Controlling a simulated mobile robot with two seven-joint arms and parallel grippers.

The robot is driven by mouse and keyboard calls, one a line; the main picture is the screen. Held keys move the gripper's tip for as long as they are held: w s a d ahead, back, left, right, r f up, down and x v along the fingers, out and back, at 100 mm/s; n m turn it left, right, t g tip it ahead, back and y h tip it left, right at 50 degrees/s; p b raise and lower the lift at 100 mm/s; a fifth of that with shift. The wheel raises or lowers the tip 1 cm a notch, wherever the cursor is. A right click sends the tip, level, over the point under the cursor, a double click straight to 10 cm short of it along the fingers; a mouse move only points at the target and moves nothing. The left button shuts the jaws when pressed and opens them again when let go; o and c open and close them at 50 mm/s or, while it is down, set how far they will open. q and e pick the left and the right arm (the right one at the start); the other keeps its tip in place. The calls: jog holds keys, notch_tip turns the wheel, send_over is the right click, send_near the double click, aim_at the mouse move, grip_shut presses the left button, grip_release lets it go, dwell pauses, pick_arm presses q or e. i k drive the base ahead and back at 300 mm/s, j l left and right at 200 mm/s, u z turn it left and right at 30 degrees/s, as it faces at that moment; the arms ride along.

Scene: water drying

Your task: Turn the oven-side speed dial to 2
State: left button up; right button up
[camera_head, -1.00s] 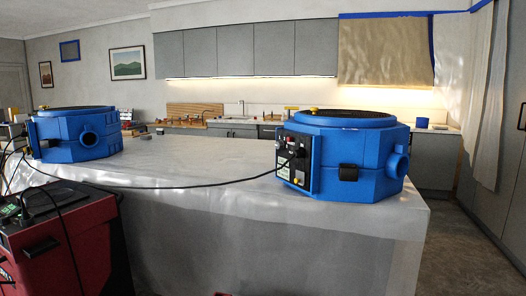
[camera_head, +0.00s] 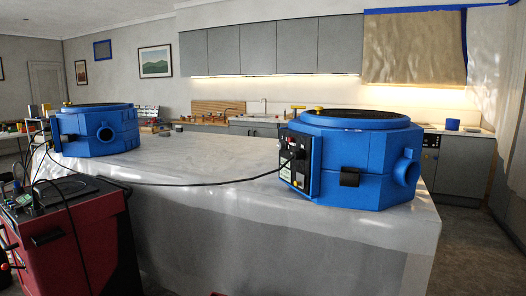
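Two blue drying machines stand on a sheet-covered counter. The nearer blue machine (camera_head: 360,165) is at the right, with a dark control panel (camera_head: 295,160) on its left-facing side and a black cable plugged into it. The farther blue machine (camera_head: 100,130) is at the left end of the counter. Its panel side faces left and is mostly out of sight. The speed dials are too small to make out. Which machine is on the oven side is not certain; the nearer one is closer to what looks like an oven (camera_head: 430,142). Neither of my grippers shows.
A red wheeled unit (camera_head: 75,240) with cables on top stands at the front left. A black cable (camera_head: 200,184) runs across the covered counter (camera_head: 210,155). Bare floor (camera_head: 465,240) shows to the right of the counter. Grey cabinets line the back wall.

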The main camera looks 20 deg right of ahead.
aim_at(282, 146)
jog(key=l+u, duration=1.9)
jog(key=u, duration=0.3)
jog(key=l+u, duration=0.15)
jog(key=l, duration=0.5)
jog(key=z, duration=0.45)
jog(key=i+z, duration=0.1)
jog(key=z, duration=0.75)
jog(key=i+z, duration=0.15)
jog(key=z, duration=0.7)
jog(key=i+j+z, duration=0.1)
jog(key=z, duration=0.35)
